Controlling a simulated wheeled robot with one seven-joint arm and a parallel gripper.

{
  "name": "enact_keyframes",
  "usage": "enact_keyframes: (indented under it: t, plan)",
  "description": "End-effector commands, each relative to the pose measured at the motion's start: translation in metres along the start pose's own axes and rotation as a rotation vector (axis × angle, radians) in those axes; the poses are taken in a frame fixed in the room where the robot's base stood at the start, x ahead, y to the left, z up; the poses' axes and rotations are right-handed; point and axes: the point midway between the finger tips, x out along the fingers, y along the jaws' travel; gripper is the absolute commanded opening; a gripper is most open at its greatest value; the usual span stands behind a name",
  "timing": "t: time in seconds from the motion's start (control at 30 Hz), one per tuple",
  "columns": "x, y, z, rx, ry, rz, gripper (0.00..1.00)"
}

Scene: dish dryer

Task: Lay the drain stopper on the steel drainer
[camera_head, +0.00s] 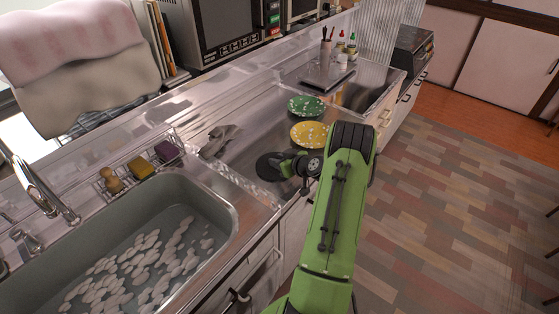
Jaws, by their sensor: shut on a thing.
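My green arm reaches in from the lower right, and my gripper (285,166) is at the near edge of the steel counter. It is shut on a dark, round, flat disc, the drain stopper (268,167), which sticks out to the left of the jaws. The stopper is over the near part of the steel drainer (255,128), right of the sink. I cannot tell whether it touches the steel. The fingertips are small and dark, so the grip itself is partly hidden.
A yellow plate (309,134) and a green plate (306,106) lie beyond my gripper. A crumpled grey cloth (218,140) lies left of it. A wire rack (122,187) with sponges borders the sink (225,222), which holds many pale discs. Bare steel lies between cloth and plates.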

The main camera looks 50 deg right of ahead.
Motion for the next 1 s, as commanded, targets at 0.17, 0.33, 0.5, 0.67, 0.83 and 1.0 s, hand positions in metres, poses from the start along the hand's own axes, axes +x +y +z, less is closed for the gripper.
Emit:
enact_keyframes:
  t: [0.17,0.33,0.5,0.67,0.83,1.0]
  plan:
    - [-0.001,0.0,-0.002,-0.002,0.001,0.001,0.0]
    - [0.001,0.0,0.001,-0.001,0.0,0.001,0.31]
    - [0.0,0.0,0.001,-0.001,0.0,0.001,0.52]
    - [0.0,0.0,0.001,-0.001,0.0,0.001,0.52]
    - [-0.003,0.001,-0.004,-0.001,0.0,0.001,0.52]
    - [-0.046,0.002,-0.002,0.002,-0.002,0.006,0.52]
